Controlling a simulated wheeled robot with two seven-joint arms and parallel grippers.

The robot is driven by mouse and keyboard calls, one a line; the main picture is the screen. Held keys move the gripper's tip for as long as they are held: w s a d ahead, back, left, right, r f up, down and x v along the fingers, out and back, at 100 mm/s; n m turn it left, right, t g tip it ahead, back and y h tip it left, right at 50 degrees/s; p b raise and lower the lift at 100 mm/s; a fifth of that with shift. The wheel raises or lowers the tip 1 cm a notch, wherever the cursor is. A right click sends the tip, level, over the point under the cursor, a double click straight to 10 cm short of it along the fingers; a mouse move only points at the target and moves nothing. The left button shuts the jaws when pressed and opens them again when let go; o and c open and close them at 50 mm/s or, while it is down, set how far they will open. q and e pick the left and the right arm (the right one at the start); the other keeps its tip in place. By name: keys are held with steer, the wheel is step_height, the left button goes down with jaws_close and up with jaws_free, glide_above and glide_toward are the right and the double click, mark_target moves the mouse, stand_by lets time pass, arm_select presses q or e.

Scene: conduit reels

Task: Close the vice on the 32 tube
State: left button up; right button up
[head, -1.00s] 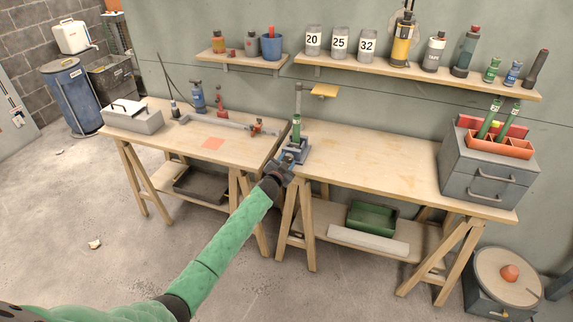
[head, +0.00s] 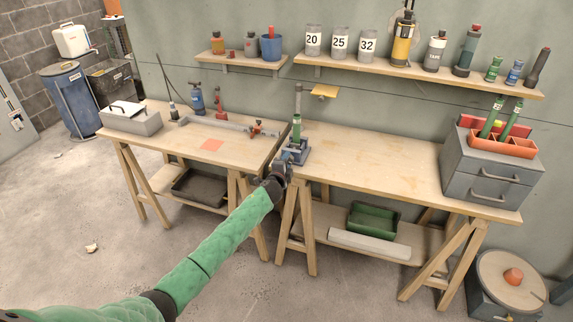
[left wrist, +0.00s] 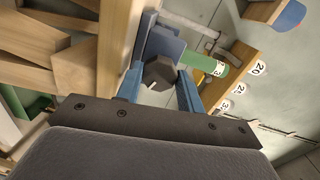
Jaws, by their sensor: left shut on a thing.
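The blue vice (head: 299,154) sits at the left front edge of the right bench. A green tube (head: 297,128) stands upright at it, with a grey piece (head: 298,97) above; no number is readable on it. My left gripper (head: 285,164) is at the vice's front side. In the left wrist view its two blue fingers (left wrist: 160,88) are shut on a dark six-sided knob (left wrist: 160,72) in front of the blue vice body (left wrist: 165,45). The green tube (left wrist: 207,66) shows beyond the knob. How tightly the vice jaws meet the tube is hidden. My right gripper is out of view.
The left bench (head: 240,155) holds a long grey bar and several tools. The right bench top (head: 380,160) is mostly clear up to a grey drawer box (head: 485,178) with green tubes in an orange holder (head: 500,148). Jars marked 20, 25 and 32 stand on the shelf (head: 420,75).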

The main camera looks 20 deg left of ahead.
arm_select(q)
steer(key=shift+m, duration=0.6)
steer(key=shift+d+f+m, duration=0.1)
steer(key=shift+m, duration=0.6)
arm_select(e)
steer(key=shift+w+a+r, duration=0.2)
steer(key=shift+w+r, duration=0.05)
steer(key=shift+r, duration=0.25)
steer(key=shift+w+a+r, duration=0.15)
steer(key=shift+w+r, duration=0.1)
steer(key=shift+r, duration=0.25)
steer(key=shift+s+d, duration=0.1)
arm_select(q)
steer(key=o, duration=0.9)
steer(key=shift+o, duration=0.4)
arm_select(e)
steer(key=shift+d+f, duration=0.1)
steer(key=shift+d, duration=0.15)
